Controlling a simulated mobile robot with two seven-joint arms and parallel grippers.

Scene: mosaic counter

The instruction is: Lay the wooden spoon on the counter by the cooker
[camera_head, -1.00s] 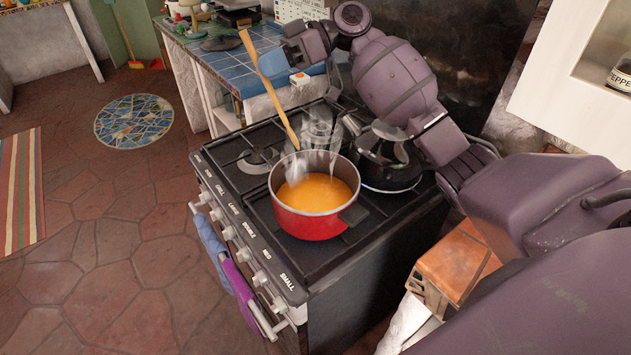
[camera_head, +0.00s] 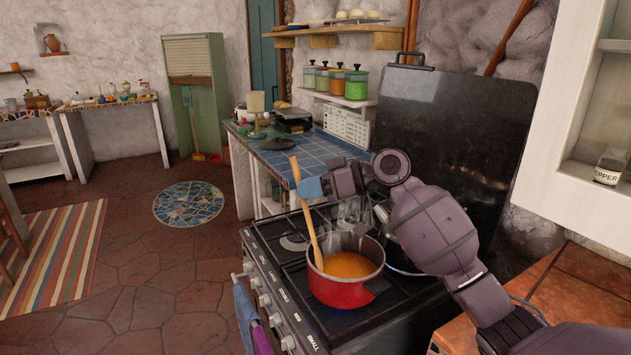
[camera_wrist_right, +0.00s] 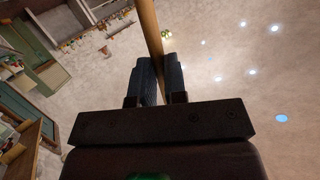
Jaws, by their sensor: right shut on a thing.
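The wooden spoon (camera_head: 308,222) is tilted in the grasp of my right gripper (camera_head: 303,187). The spoon's lower end overlaps the inside of the red pot (camera_head: 338,291); I cannot tell whether it touches the orange soup. In the right wrist view the spoon's handle (camera_wrist_right: 151,32) runs between the two dark fingers of the right gripper (camera_wrist_right: 160,72). The pot stands on the black cooker (camera_head: 283,262). The blue-tiled counter (camera_head: 290,160) lies behind the cooker. My left gripper is out of view.
A scale-like dark appliance (camera_head: 292,120) and a flat dark lid (camera_head: 278,144) stand on the counter's far part. The tiles nearest the cooker look mostly clear. A dark upright panel (camera_head: 440,130) rises behind the cooker. A terracotta-tiled counter (camera_head: 585,285) lies at right.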

